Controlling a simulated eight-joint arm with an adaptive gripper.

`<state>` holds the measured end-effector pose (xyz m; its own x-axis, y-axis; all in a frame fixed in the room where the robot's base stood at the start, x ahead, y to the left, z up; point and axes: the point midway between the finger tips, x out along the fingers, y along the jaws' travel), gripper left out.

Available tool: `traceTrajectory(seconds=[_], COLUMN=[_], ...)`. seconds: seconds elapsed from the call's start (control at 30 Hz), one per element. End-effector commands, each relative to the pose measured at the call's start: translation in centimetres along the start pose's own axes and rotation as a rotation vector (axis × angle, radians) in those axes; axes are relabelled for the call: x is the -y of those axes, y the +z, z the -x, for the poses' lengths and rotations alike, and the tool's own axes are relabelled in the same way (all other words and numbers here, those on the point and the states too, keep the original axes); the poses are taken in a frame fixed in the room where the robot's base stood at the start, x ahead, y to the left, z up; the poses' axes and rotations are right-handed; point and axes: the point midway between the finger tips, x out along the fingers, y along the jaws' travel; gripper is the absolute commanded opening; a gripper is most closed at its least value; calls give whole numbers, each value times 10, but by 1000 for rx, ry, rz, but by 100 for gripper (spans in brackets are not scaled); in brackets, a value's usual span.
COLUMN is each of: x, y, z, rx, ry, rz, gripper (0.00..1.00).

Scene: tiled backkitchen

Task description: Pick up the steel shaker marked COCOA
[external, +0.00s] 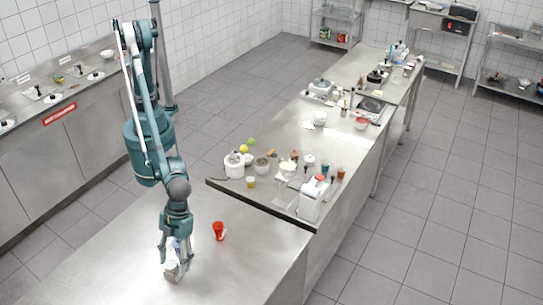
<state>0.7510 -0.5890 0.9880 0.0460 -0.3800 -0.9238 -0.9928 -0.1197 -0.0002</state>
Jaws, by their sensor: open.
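My gripper (176,252) points down over the front steel table, with its fingers spread open. A small pale grey or silvery container (172,271) stands on the table just below and between the fingertips; it may be the steel shaker, but no COCOA marking is readable at this size. Part of its top is hidden by the gripper. I cannot tell whether the fingers touch it. Something small and bluish shows between the fingers above it.
A red cup-like object (218,231) stands on the table to the right of my gripper. The front table (110,265) is otherwise mostly bare. A long counter behind holds a white appliance (311,200), a white pot (234,166) and several small jars and fruits.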

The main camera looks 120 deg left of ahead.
Motion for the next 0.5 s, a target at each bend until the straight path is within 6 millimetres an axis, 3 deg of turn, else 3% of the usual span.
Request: traceTrajectory(seconds=[0.5], x=[-3], y=[3], z=[-45], rx=[0], ry=[0], rz=[-1], gripper=[52])
